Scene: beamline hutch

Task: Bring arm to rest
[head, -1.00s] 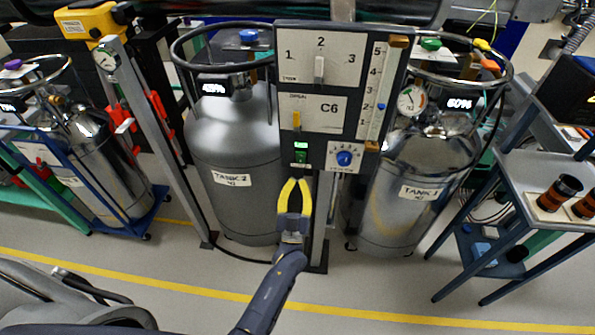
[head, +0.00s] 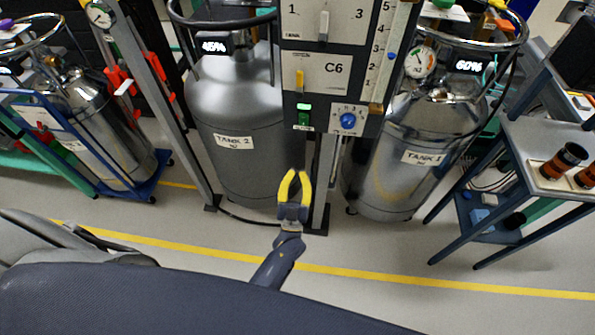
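My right gripper is not in view.
The shiny TANK 1 (head: 400,170) stands right of the panel. A blue-grey cart (head: 520,160) with dark cylinders is at the right. Another tank (head: 95,135) sits on a blue trolley at the left. Floor with a yellow line (head: 400,279) is clear in front.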

